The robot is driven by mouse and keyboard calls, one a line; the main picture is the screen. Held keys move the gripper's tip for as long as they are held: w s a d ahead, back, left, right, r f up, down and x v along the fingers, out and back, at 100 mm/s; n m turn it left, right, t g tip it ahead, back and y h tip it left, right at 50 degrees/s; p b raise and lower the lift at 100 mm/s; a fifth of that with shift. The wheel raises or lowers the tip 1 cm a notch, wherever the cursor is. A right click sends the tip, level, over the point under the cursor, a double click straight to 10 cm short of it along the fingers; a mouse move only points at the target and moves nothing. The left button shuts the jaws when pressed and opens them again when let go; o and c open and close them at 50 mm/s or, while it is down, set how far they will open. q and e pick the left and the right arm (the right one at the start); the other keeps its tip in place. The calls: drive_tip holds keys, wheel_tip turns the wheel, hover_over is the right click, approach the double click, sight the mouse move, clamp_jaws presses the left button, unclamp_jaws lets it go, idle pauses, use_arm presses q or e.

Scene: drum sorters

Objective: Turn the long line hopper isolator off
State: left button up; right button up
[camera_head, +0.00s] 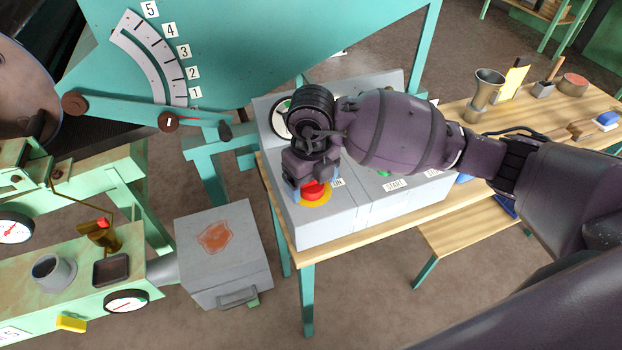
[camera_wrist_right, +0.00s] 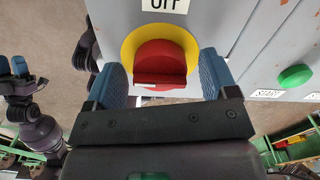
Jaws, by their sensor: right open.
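The isolator is a red knob (camera_head: 313,190) on a yellow disc (camera_head: 322,200), on the top of a grey box (camera_head: 328,225). My right gripper (camera_head: 308,187) is open at the knob, one blue finger pad on each side. In the right wrist view my right gripper (camera_wrist_right: 168,80) straddles the knob; contact cannot be told. My left gripper (camera_wrist_right: 14,67) shows small at the left edge.
A green button (camera_wrist_right: 296,76) with a START label (camera_head: 396,185) is to the right of the knob. The box stands on a wooden table (camera_head: 290,232). A teal machine with a numbered scale (camera_head: 160,60) stands behind left. A grey box (camera_head: 225,250) stands left of the table.

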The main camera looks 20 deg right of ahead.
drive_tip(key=shift+c, duration=0.3)
drive_tip(key=c, duration=0.9)
drive_tip(key=shift+o, duration=0.2)
